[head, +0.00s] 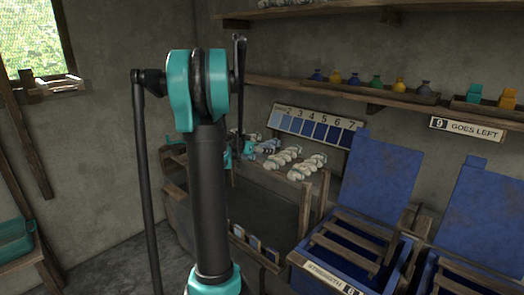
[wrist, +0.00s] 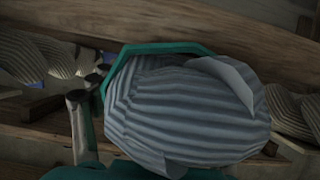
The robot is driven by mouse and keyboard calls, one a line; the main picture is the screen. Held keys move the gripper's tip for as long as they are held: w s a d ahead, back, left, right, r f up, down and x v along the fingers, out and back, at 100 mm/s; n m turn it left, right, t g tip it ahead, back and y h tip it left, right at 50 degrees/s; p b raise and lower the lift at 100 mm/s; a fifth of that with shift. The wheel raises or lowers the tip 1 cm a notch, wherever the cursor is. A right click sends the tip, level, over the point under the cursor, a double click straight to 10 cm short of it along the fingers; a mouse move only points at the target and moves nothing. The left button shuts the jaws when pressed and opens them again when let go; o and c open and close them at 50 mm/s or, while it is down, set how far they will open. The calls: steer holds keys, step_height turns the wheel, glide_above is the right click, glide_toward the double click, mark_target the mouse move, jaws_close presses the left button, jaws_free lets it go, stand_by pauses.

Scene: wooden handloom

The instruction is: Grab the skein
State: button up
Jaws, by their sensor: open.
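A pale grey-blue ribbed skein (wrist: 185,115) fills the middle of the wrist view, very close to the camera. A light flap like a paper band shows at its upper right. My gripper (head: 238,152) is low over the far bench in the head view, partly hidden behind my own arm. It is open; teal and dark parts of it show beside and behind the skein in the wrist view. I cannot tell whether they touch the skein. Bluish skeins (head: 266,147) lie just right of my gripper in the head view.
Several cream skeins (head: 304,166) lie on the bench farther right; ribbed skeins (wrist: 292,112) also flank the near one. A numbered blue shade board (head: 318,128) stands behind. Blue vats (head: 378,175) stand at right, below a shelf of small bottles (head: 376,82).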

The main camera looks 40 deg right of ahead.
steer(key=c, duration=1.3)
steer(key=shift+c, duration=0.2)
